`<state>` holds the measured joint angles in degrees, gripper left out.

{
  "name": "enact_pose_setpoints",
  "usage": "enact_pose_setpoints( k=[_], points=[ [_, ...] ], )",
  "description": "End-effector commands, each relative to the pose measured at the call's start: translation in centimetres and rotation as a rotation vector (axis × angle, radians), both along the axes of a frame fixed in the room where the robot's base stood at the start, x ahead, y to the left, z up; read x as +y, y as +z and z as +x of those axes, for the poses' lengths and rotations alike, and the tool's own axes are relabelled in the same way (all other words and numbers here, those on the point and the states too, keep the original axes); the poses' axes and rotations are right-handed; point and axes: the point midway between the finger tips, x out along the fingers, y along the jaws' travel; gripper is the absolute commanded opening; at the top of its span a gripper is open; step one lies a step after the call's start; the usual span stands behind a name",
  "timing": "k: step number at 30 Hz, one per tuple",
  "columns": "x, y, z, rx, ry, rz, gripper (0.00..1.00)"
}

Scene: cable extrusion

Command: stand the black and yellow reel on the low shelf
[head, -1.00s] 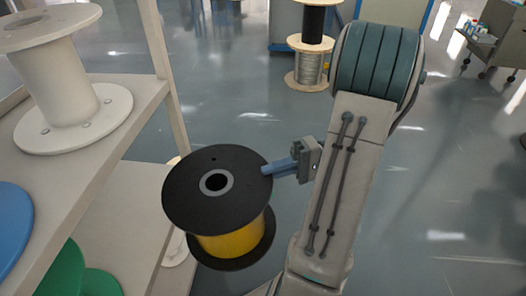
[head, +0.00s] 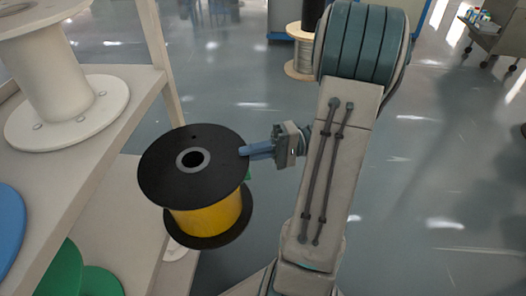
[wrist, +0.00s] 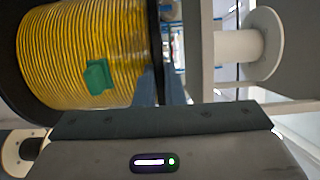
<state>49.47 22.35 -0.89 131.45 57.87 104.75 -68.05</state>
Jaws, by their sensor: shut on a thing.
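The black and yellow reel (head: 209,216) hangs upright in the head view, with its black top flange facing up and a yellow winding below. My gripper (head: 246,151) is shut on the right edge of its top flange. The wrist view shows the yellow winding (wrist: 85,50) close up, with a green patch on it; the blue fingers (wrist: 165,88) are at the flange beside it. The low shelf (head: 124,220) is at the left, below the upper board. The reel overlaps its right edge in the picture; the gap between them cannot be judged.
A white reel (head: 60,85) stands on the upper shelf board (head: 120,135). A shelf post (head: 160,60) rises behind the held reel. A green reel (head: 65,270) and a blue one (head: 8,230) are at the lower left. Open floor lies to the right.

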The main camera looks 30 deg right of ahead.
Motion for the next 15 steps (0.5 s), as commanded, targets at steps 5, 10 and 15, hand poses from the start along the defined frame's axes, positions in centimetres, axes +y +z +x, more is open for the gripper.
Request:
enact_pose_setpoints(
  k=[5,10,15],
  points=[
    [1.3,0.1,1.0,-0.003,0.004,0.002,0.0],
    [2.5,0.0,1.8,-0.002,0.003,0.003,0.0],
    [3.6,0.0,2.8,-0.003,0.003,0.002,0.0]
  ],
)
